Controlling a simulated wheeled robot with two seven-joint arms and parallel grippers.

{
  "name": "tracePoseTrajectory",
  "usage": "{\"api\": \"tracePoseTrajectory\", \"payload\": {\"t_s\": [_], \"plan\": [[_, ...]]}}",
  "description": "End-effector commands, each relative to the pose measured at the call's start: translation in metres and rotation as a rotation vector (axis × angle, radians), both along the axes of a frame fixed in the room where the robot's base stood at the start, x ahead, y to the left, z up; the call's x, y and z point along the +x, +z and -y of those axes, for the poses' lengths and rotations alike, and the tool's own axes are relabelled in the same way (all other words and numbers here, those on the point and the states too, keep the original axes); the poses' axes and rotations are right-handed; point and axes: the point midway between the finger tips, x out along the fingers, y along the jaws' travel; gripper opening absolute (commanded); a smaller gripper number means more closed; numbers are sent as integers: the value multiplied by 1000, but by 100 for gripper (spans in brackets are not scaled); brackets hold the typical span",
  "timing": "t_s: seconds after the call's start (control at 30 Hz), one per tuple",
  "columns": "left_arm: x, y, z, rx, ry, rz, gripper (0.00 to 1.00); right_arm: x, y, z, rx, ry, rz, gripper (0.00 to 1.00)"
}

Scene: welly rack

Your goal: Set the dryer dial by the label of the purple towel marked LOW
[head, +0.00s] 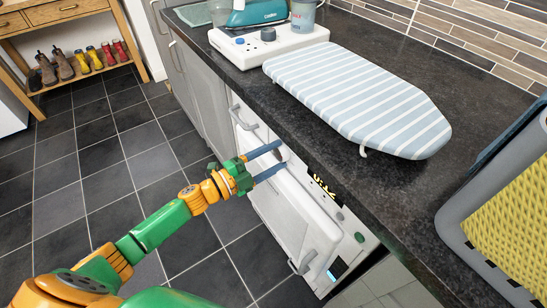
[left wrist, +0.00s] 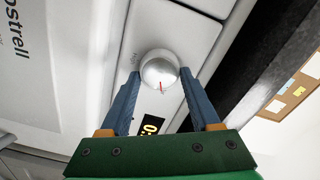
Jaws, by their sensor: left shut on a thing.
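The dryer (head: 283,200) is a white machine under the dark counter, with a control panel along its top. Its round silver dial (left wrist: 158,68) has a red pointer mark and fills the space between my fingers in the left wrist view. My left gripper (head: 282,155) is shut on the dial, one blue finger on each side. My right gripper is not in view.
A striped ironing board (head: 355,95) lies on the dark counter (head: 330,160). Behind it are a white box with knobs (head: 265,42), a teal iron (head: 258,12) and a mug (head: 303,14). The tiled floor is clear.

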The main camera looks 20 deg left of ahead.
Motion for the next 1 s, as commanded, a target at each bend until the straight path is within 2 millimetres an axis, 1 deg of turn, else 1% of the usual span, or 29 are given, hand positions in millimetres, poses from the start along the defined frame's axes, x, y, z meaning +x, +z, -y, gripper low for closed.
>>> {"api": "tracePoseTrajectory", "payload": {"t_s": [0.03, 0.6, 1.0], "plan": [[-1, -3, 0, 33, 0, 23, 8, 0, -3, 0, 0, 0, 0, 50], [0, -6, 0, 456, 0, 352, 8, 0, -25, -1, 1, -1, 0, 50], [0, -6, 0, 669, 0, 521, 8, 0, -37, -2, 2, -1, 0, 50]]}}
